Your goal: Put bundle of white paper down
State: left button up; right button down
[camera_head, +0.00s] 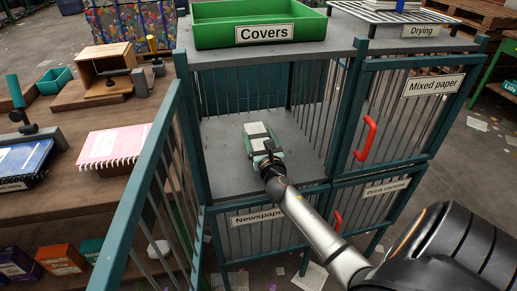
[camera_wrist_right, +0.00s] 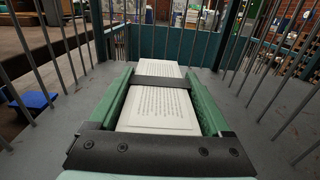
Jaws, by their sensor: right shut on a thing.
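The bundle of white paper (camera_head: 257,130) is a small stack of printed white sheets with a dark band across it. My right gripper (camera_head: 265,157) is shut on it inside the open upper left compartment of the barred cage. In the right wrist view the bundle (camera_wrist_right: 160,110) lies between the green fingers of the right gripper (camera_wrist_right: 163,95). The compartment's grey floor (camera_head: 217,150) is beneath it; I cannot tell whether the bundle touches it. My left gripper is not in view.
The compartment's barred door (camera_head: 140,190) stands swung open on the left. Bars enclose its sides. The "Mixed paper" door (camera_head: 410,105) with a red handle (camera_head: 365,138) is shut on the right. A green "Covers" tray (camera_head: 215,32) stands on top. Bare floor surrounds the bundle.

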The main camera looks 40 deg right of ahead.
notch_tip(320, 180, down, 3)
jog(key=shift+r+b, duration=0.1)
jog(key=shift+b, duration=0.75)
jog(key=shift+f, duration=0.3)
jog(key=shift+r, duration=0.1)
jog(key=shift+f+b, duration=0.3)
jog(key=shift+c, duration=1)
grip_release()
jog(key=shift+o, duration=1)
